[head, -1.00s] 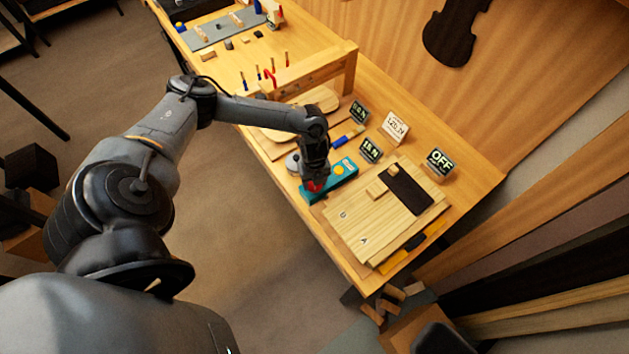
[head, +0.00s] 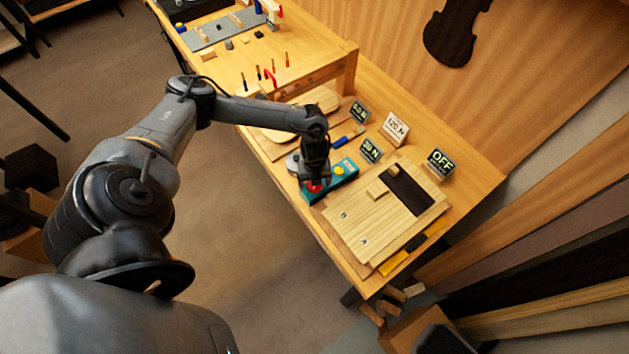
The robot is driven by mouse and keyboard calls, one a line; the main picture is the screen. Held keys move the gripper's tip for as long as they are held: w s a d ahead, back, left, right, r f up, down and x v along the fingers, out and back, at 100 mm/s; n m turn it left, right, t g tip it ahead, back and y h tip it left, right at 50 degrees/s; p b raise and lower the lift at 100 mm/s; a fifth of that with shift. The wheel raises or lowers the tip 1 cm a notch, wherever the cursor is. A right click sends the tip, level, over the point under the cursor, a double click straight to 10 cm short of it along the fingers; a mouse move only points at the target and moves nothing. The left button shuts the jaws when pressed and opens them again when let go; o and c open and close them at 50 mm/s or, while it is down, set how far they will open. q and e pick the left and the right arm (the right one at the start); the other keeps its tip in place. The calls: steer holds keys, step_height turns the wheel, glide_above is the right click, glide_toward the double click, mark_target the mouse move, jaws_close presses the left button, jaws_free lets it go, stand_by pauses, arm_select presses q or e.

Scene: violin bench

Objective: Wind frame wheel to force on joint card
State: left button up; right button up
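A white card (head: 396,129) stands on the bench, printed with what looks like 120 N. Left of it stand two small dark displays with lit digits, an upper one (head: 360,112) and a lower one (head: 370,151) whose reading ends in N. A teal box (head: 344,174) carries a yellow round button (head: 339,170) and a red round part (head: 313,187). My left gripper (head: 314,182) points down at the red part, at or just above it. Its fingers are too dark and small to tell open from shut. I cannot clearly make out the frame wheel. My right gripper is not in view.
A dark display reading OFF (head: 440,162) stands right of a pale wooden board (head: 375,222) with a dark panel (head: 408,190). A wooden beam frame (head: 310,76) crosses the bench behind my forearm. Small tools and blocks lie at the far end.

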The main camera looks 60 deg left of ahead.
arm_select(q)
step_height(320, 180, up, 11)
stand_by(0.5)
steer(key=shift+f, duration=0.15)
stand_by(0.6)
stand_by(0.5)
